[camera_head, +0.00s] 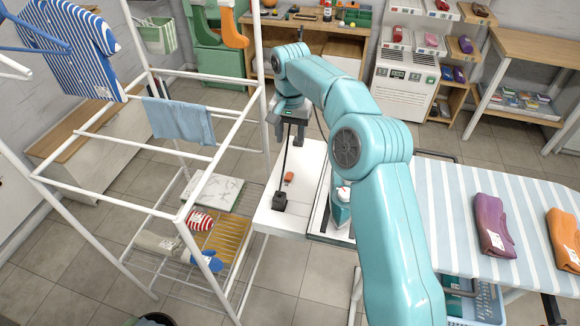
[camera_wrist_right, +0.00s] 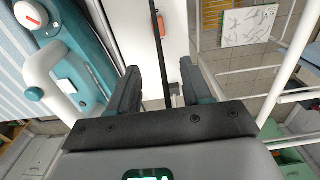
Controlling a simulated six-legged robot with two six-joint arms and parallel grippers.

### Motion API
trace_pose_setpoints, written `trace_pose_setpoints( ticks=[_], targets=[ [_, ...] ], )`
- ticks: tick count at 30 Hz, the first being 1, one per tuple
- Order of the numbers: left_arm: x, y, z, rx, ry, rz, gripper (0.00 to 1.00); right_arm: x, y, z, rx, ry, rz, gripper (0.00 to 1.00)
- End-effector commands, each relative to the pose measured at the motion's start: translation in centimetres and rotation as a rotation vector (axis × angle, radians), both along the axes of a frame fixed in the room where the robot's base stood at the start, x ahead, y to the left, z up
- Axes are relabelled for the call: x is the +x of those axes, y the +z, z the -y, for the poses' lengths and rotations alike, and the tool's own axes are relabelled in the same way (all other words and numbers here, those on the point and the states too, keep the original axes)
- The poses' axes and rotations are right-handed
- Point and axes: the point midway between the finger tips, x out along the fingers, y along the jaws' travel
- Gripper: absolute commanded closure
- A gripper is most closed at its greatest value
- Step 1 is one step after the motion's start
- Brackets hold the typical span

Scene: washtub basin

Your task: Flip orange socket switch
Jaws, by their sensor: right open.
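The orange socket switch (camera_head: 289,178) is a small orange piece on the white panel (camera_head: 310,160) at the left end of the ironing board. It also shows in the right wrist view (camera_wrist_right: 162,25), near the top, ahead of the fingers. My right gripper (camera_head: 291,138) is above the panel, apart from the switch. In the right wrist view its two dark fingers (camera_wrist_right: 160,88) stand apart with a gap between them. A black cord (camera_wrist_right: 161,50) passes through the line of sight between them. My left gripper is not in view.
A black plug (camera_head: 280,201) with an upright cord stands beside the switch. A teal iron (camera_head: 340,207) rests to the right, partly behind my arm. A white drying rack (camera_head: 180,215) stands close on the left. Folded clothes (camera_head: 493,226) lie on the striped ironing board (camera_head: 450,190).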

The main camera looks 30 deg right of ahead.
Motion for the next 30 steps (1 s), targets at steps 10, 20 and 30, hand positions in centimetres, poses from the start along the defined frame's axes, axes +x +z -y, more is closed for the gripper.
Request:
trace_pose_setpoints(
  ticks=[10, 20, 30],
  targets=[
    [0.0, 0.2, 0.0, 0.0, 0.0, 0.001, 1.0, -0.1, -8.3, -0.1, 0.002, 0.001, -0.007, 0.51],
    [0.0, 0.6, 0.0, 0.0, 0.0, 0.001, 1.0, 0.2, -12.1, 0.0, 0.001, 0.0, -0.003, 0.51],
    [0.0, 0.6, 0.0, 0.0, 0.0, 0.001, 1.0, 0.3, -12.2, 0.0, 0.0, 0.0, -0.003, 0.71]
  ],
)
